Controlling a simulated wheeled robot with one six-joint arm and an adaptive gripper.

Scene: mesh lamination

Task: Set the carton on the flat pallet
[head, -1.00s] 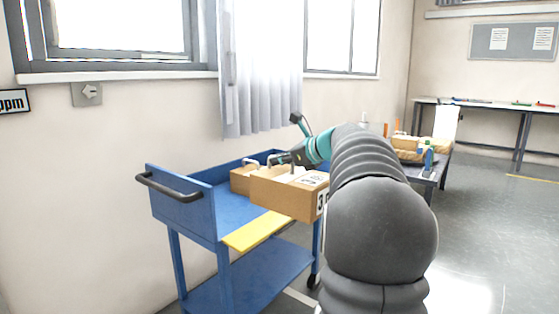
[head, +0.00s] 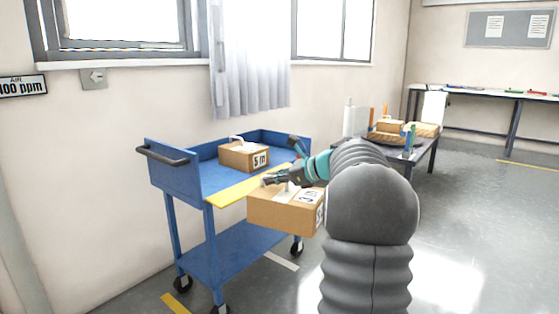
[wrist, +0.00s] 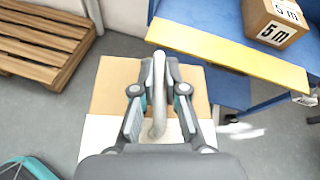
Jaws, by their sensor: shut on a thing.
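My gripper (head: 268,180) is shut on the pale loop handle (wrist: 158,70) on top of a brown cardboard carton (head: 272,213). The carton hangs level in the air, just off the yellow front edge of the blue cart. In the wrist view the carton (wrist: 108,88) is below the fingers, clear of the cart, with grey floor around it. Its white label is partly hidden by my gripper. A flat wooden slatted pallet (wrist: 40,38) lies on the floor at the upper left of the wrist view. I cannot make it out in the head view.
The blue cart (head: 172,182) holds another carton (head: 236,157) marked 5 m, with its own handle. The cart's yellow edge (wrist: 228,55) is close to the held carton. A grey table (head: 425,152) with boxes and bottles stands behind my arm. Open floor is at the right.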

